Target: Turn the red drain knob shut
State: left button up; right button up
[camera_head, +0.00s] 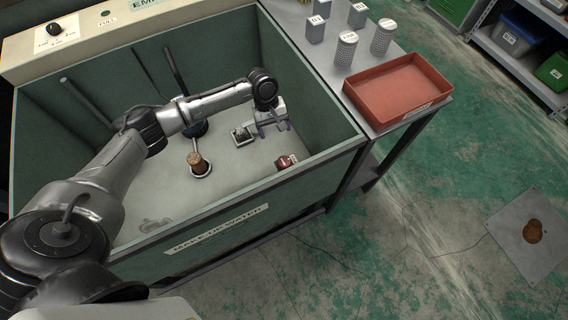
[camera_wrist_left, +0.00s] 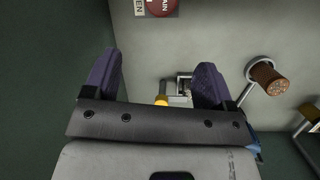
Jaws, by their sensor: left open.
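The red drain knob (camera_head: 286,161) sits low inside the green tank, near its front right wall. In the left wrist view the knob (camera_wrist_left: 162,7) shows at the top edge, partly cut off, with white lettering on it and on a pale label beside it. My left gripper (camera_head: 273,128) is inside the tank, behind the knob and apart from it. Its two purple fingers (camera_wrist_left: 160,62) are spread wide with nothing between them. My right gripper is in neither view.
A brown cork-like plug (camera_head: 196,160) stands in a ring on the tank floor. A small square fitting (camera_head: 241,135) lies left of my gripper. The tank's front wall (camera_head: 240,205) rises near the knob. A red tray (camera_head: 398,92) and grey canisters (camera_head: 346,49) stand on the right-hand bench.

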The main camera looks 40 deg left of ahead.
aim_at(285, 161)
pick_arm(q)
jog(key=d+f+n+b, duration=0.1)
jog(key=d+f+b, duration=0.1)
jog(key=f, duration=0.2)
jog(key=s+d+f+n+b, duration=0.1)
jog(key=f+b, duration=0.1)
jog(key=f, duration=0.2)
jog(key=d+f+n+h+b, duration=0.1)
jog(key=d+f+n+b, duration=0.1)
jog(key=f, duration=0.3)
jog(key=shift+s+d+f+b, duration=0.1)
jog(key=shift+s+d+b, duration=0.15)
jog(key=shift+d+b, duration=0.15)
jog(key=shift+c, duration=0.3)
